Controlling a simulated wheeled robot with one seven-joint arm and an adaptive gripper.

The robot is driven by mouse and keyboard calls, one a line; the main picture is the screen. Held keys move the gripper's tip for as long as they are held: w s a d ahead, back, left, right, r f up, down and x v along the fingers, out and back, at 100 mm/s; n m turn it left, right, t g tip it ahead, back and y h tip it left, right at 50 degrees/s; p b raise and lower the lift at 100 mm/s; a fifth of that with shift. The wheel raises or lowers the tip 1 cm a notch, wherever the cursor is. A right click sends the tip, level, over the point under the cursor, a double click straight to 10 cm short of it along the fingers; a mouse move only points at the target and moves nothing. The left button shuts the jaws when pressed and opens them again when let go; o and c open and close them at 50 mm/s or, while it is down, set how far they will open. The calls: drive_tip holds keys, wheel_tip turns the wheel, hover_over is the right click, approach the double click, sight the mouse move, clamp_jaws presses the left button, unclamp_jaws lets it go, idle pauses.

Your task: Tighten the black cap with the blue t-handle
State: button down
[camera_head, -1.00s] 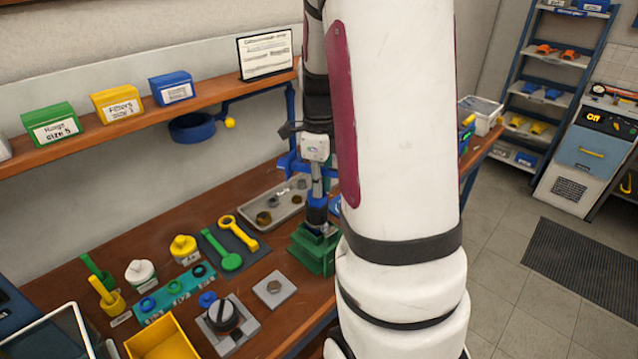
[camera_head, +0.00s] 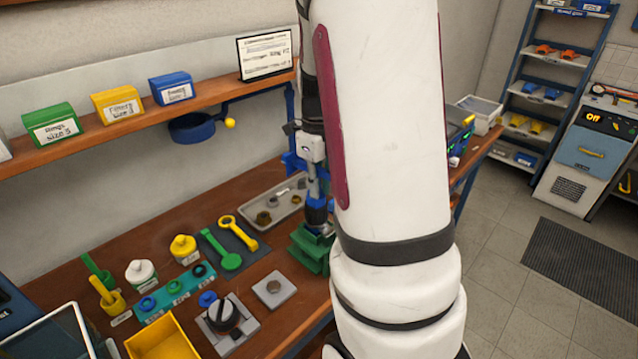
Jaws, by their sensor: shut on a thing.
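My gripper (camera_head: 315,188) points down over the green fixture (camera_head: 310,252) on the bench, partly behind my own arm. It is shut on a small blue part, which looks like the blue t-handle (camera_head: 315,214), at the top of the fixture. Dark material shows around the blue part. The black cap cannot be made out clearly there, and the exact contact is too small to tell. A round black knob-like piece (camera_head: 222,315) sits apart on a grey plate at the front of the bench.
A metal tray (camera_head: 247,215) with small parts lies behind the fixture. Green and yellow wrenches (camera_head: 222,250), bottles, a teal ring holder (camera_head: 172,290) and a yellow bin (camera_head: 160,335) stand to the left. A shelf (camera_head: 130,118) with boxes runs above the bench. My arm hides the bench's right part.

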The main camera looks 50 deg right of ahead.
drive_tip(key=shift+m, duration=0.4)
drive_tip(key=shift+m, duration=0.6)
drive_tip(key=shift+a+p, duration=0.1)
drive_tip(key=shift+p, duration=0.25)
drive_tip(key=shift+m, duration=0.8)
drive_tip(key=shift+m+p, duration=0.95)
drive_tip(key=shift+m, duration=0.65)
drive_tip(key=shift+a+m+p, duration=0.15)
drive_tip(key=shift+m+p, duration=0.4)
drive_tip(key=shift+m, duration=0.85)
drive_tip(key=shift+m, duration=0.5)
drive_tip(key=shift+w+m+p, duration=0.1)
drive_tip(key=shift+m+p, duration=0.2)
drive_tip(key=shift+m, duration=0.3)
